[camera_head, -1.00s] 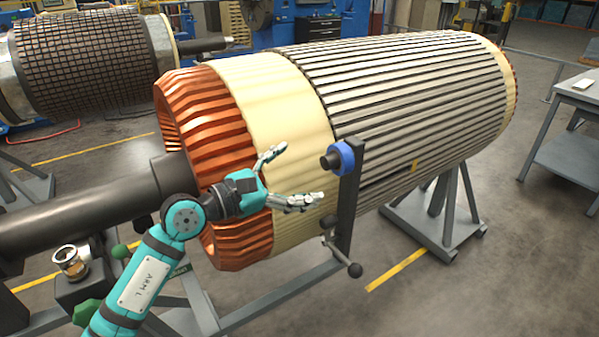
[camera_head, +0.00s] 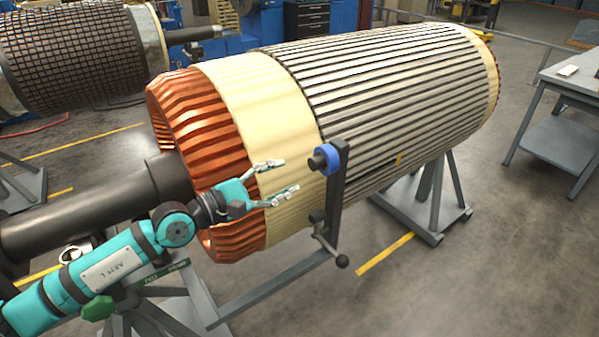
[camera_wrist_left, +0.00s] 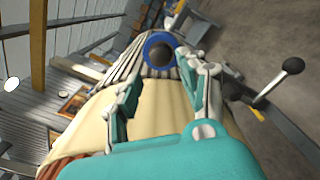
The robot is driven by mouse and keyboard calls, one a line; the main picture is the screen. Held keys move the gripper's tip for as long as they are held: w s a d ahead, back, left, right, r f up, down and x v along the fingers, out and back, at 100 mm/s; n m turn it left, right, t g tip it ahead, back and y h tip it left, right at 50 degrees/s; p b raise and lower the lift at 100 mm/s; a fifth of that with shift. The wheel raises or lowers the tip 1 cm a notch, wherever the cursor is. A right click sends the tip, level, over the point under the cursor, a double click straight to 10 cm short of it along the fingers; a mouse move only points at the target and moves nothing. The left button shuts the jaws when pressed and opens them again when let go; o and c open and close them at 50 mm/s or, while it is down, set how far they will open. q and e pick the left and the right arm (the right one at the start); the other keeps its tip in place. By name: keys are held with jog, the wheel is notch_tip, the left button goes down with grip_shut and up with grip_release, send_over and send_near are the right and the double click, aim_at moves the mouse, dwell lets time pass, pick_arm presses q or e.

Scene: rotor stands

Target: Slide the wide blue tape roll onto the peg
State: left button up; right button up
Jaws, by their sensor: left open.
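The blue tape roll (camera_head: 331,157) sits around the dark peg (camera_head: 317,161) near the top of an upright dark post (camera_head: 337,195). The peg's end sticks out of the roll on the side facing my gripper. My left gripper (camera_head: 285,176) is open and empty, to the left of the roll and apart from it, with its fingers pointing toward it. In the left wrist view, the roll (camera_wrist_left: 148,44) rings the peg's dark round end (camera_wrist_left: 160,54), seen beyond and between my open fingers (camera_wrist_left: 172,78). My right gripper is not in view.
A large rotor (camera_head: 390,90) with copper end windings (camera_head: 205,130) lies behind the post and my gripper. A ball-ended handle (camera_head: 342,260) juts out low on the post. A grey table (camera_head: 580,75) stands at the right. Floor at the lower right is clear.

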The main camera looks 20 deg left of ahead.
aim_at(311, 165)
pick_arm(q)
jog(key=shift+p+x, duration=0.55)
jog(key=shift+x, duration=0.7)
jog(key=shift+w+d, duration=0.1)
jog(key=shift+w, duration=0.25)
jog(key=shift+w+d, duration=0.35)
jog(key=shift+w, duration=0.05)
jog(key=shift+w+d+f, duration=0.1)
jog(key=shift+w, duration=0.05)
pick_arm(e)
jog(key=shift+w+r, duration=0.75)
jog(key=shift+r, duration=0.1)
pick_arm(q)
jog(key=shift+d, duration=0.1)
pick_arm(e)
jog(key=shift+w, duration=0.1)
